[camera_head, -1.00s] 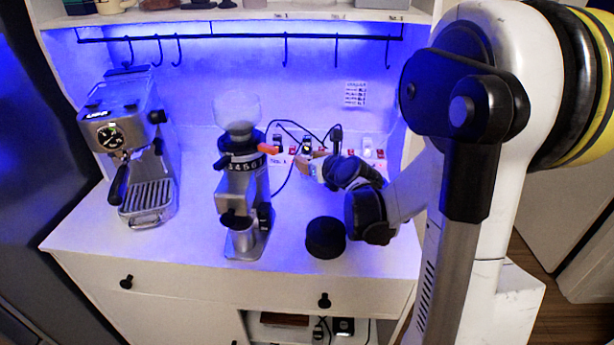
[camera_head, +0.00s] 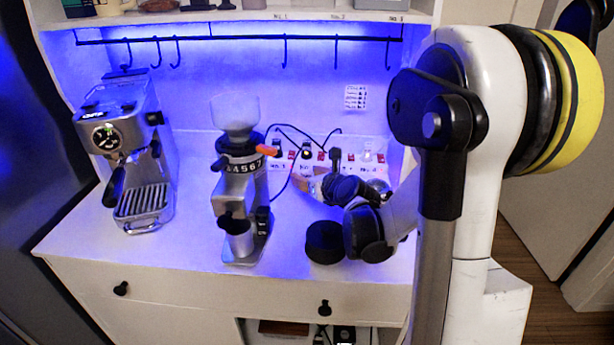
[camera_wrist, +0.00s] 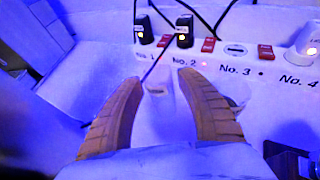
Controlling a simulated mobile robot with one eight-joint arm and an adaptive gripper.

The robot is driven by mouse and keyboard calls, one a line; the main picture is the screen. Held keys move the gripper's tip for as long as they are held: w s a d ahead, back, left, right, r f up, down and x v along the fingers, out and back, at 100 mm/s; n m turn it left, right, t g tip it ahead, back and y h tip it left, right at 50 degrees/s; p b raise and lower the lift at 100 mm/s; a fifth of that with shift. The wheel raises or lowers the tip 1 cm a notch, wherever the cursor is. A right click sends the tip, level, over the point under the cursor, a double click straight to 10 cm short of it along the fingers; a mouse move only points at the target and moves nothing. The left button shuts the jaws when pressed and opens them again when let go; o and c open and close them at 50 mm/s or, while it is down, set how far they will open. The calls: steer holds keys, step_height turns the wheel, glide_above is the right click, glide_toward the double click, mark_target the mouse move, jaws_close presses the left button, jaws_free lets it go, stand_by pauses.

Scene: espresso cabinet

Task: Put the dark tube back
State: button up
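A short, wide black cylinder (camera_head: 325,241) stands on the white counter, right of the grinder. I cannot tell whether it is the dark tube; no other tube shows clearly. My gripper (camera_head: 307,182) is behind it, near the power strip at the back wall, and is partly hidden by my wrist. In the wrist view my gripper's two tan fingers (camera_wrist: 158,80) stand apart with nothing held between them. They point towards the power strip (camera_wrist: 215,68) with labels No. 1 to No. 4.
Two black plugs with cables sit in the strip, No. 1 (camera_wrist: 144,34) and No. 2 (camera_wrist: 184,32). The grinder (camera_head: 240,185) and espresso machine (camera_head: 125,150) stand left. A hook rail (camera_head: 240,37) runs above, under a shelf. The counter's front left is clear.

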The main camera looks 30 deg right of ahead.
steer(key=shift+s+r+p, duration=0.1)
steer(key=shift+r+p, duration=0.2)
steer(key=d+p+v, duration=0.1)
steer(key=p+v, duration=0.2)
steer(key=v, duration=0.8)
steer(key=s+a+r+n+g+y, duration=0.1)
steer(key=s+a+n+g, duration=0.15)
steer(key=a+n, duration=0.7)
steer(key=s+a+r+n+g+y, duration=0.15)
steer(key=s+a+n, duration=0.35)
steer(key=n, duration=0.7)
steer(key=s+a+n+g+h, duration=0.1)
steer(key=s+a+n, duration=0.3)
steer(key=s+n, duration=0.5)
steer(key=n+g, duration=0.1)
steer(key=n, duration=0.5)
steer(key=shift+g, duration=0.3)
steer(key=shift+h, duration=0.25)
